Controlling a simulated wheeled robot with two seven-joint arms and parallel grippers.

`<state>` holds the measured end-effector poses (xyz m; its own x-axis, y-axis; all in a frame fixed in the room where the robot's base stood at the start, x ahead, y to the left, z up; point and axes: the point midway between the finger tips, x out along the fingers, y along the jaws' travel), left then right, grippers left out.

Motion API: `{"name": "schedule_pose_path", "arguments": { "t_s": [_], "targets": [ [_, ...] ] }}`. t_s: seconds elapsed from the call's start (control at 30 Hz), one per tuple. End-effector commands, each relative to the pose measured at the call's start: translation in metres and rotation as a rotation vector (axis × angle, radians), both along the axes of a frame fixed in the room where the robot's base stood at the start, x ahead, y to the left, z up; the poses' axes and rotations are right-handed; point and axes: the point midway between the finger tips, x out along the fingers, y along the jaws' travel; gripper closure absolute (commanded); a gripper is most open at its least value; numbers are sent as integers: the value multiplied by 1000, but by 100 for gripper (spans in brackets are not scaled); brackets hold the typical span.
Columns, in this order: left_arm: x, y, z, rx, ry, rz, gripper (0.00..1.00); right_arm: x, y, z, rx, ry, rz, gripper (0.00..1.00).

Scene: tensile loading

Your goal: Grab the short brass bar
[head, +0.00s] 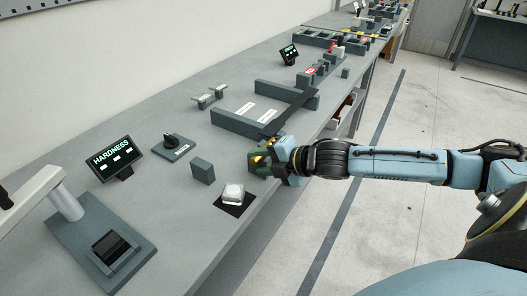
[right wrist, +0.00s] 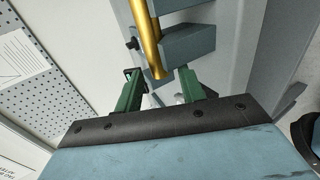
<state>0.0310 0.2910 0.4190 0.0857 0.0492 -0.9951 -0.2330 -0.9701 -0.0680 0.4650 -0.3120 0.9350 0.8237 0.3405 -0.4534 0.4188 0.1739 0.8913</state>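The brass bar (right wrist: 148,38) shows in the right wrist view as a gold rod alongside grey blocks (right wrist: 187,43). Its upper end runs out of the picture, so I cannot judge its full length. My right gripper (right wrist: 160,78) has its two green fingers spread, with the near end of the bar between and just beyond their tips. A clear gap shows on both sides of the bar. In the head view the right gripper (head: 262,160) is at the front edge of the bench, with a bit of brass (head: 258,161) showing at its fingers. My left gripper is not in view.
Open floor lies right.

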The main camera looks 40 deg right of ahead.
Motion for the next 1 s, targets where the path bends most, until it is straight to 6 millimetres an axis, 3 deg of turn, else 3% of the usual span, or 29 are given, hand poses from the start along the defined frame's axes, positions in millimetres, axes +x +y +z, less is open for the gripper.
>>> {"name": "schedule_pose_path", "arguments": {
  "t_s": [0.03, 0.3, 0.67, 0.77, 1.0],
  "targets": [
    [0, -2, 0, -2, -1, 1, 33, 0, 0, 0, 0, 0, 0, 67],
    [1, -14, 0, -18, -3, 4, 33, 0, 0, 0, 0, 0, 0, 100],
    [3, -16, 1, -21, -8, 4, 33, 1, 0, 5, -1, -5, 1, 100],
    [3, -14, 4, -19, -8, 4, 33, 1, 0, 16, -1, -7, 3, 100],
    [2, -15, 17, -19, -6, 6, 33, 1, 0, 65, -3, -9, 3, 100]
  ]
}}
